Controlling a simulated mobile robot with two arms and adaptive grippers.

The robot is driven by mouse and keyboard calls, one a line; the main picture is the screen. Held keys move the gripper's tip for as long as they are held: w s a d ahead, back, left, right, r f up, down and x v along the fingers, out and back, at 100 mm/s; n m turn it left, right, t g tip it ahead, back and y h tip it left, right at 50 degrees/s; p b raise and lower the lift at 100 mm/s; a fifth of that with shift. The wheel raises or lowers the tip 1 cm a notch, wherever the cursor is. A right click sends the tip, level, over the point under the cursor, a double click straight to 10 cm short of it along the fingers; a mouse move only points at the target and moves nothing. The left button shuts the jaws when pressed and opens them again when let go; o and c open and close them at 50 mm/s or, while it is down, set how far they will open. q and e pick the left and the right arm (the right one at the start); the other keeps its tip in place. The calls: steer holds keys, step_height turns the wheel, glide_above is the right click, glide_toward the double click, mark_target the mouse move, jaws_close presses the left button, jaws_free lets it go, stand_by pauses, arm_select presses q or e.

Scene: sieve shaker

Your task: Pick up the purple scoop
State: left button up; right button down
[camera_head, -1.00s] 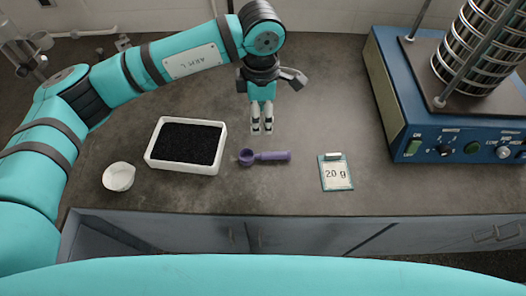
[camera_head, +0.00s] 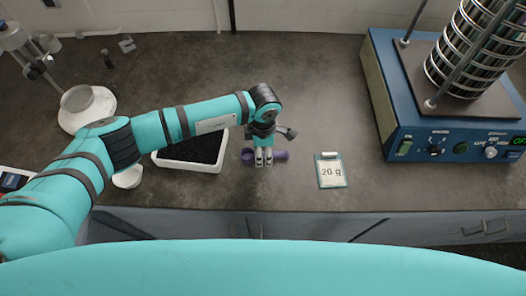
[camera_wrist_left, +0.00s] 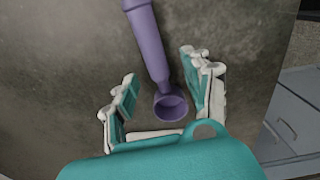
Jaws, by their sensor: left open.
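The purple scoop (camera_head: 281,155) lies on the grey worktop to the right of the tray of black grains. My left gripper (camera_head: 264,160) is over the scoop in the head view and hides its middle. In the left wrist view the open fingers of my left gripper (camera_wrist_left: 160,72) stand on either side of the scoop (camera_wrist_left: 152,45). The round bowl lies between the fingers, towards the palm, and the handle runs off past the fingertips. I see no finger closed on it. My right gripper is not in view.
A white tray (camera_head: 188,168) of black grains and a small white dish (camera_head: 128,178) are left, partly behind my arm. A card reading "20 g" (camera_head: 331,172) lies right. A blue sieve shaker (camera_head: 425,140) stands far right. The back middle worktop is clear.

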arm_select(q)
steer(key=shift+f, duration=0.6)
jaws_close()
steer(key=shift+r, duration=0.1)
steer(key=shift+w+r+b, duration=0.1)
steer(key=shift+r+b, duration=0.3)
steer(key=shift+r, duration=0.25)
steer(key=shift+s+a+r+b, duration=0.1)
steer(key=shift+s+r+b, duration=0.2)
steer(key=shift+r, duration=0.2)
steer(key=shift+s+r+b, duration=0.25)
steer(key=shift+r, duration=0.2)
steer(key=s+b, duration=0.1)
steer(key=s, duration=0.3)
steer(key=s+a+r+b, duration=0.1)
steer(key=s, duration=0.4)
steer(key=s+a+b, duration=0.1)
steer(key=s, duration=0.4)
steer(key=shift+r+b, duration=0.15)
steer(key=shift+b, duration=0.15)
steer(key=shift+s+r, duration=0.15)
steer(key=shift+s, duration=0.35)
